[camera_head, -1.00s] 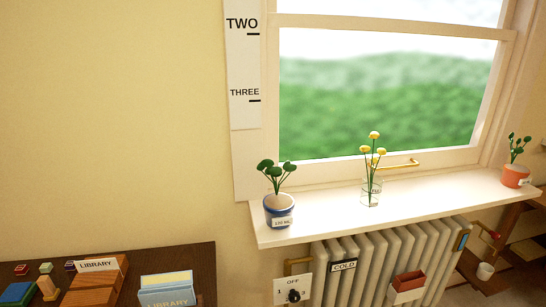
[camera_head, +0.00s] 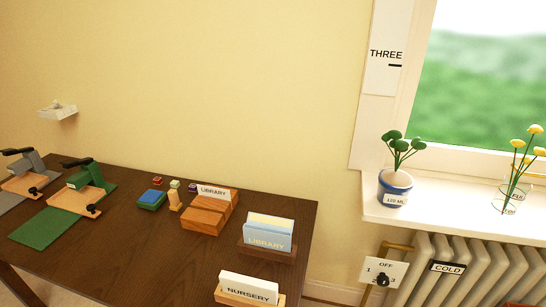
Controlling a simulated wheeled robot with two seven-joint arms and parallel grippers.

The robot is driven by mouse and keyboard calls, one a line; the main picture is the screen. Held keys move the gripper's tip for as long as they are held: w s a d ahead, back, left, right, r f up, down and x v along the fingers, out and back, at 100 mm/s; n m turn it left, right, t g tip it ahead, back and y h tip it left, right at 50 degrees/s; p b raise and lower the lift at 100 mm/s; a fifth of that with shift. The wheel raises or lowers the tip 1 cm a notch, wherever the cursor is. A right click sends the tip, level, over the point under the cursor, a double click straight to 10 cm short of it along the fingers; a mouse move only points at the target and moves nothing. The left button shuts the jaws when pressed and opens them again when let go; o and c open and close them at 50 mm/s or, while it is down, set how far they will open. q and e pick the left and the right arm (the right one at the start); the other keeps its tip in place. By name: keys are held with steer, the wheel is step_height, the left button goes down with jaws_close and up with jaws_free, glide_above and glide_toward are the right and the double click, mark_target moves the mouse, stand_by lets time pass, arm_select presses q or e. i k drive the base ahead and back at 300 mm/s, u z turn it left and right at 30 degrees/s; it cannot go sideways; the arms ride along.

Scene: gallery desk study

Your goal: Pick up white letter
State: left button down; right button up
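No item is clearly marked as the white letter. A white card or envelope lettered NURSERY (camera_head: 249,286) stands upright in a wooden holder (camera_head: 240,301) at the desk's front edge, low in the picture. Behind it, a pale blue piece lettered LIBRARY (camera_head: 267,236) stands in a dark wooden holder (camera_head: 262,253) with a cream edge showing above it. A small white LIBRARY label (camera_head: 213,192) stands on a wooden block or box (camera_head: 206,214). Neither of my grippers is in view.
The dark desk (camera_head: 140,262) has bare room at its front middle. A green mat (camera_head: 46,228), two clamp-like devices and small stamp-like pieces stand on it. Right are a windowsill (camera_head: 440,222) with plants, a radiator (camera_head: 478,262) and a dial plate (camera_head: 384,271).

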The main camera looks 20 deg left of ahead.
mark_target(204, 190)
steer(key=u, duration=1.3)
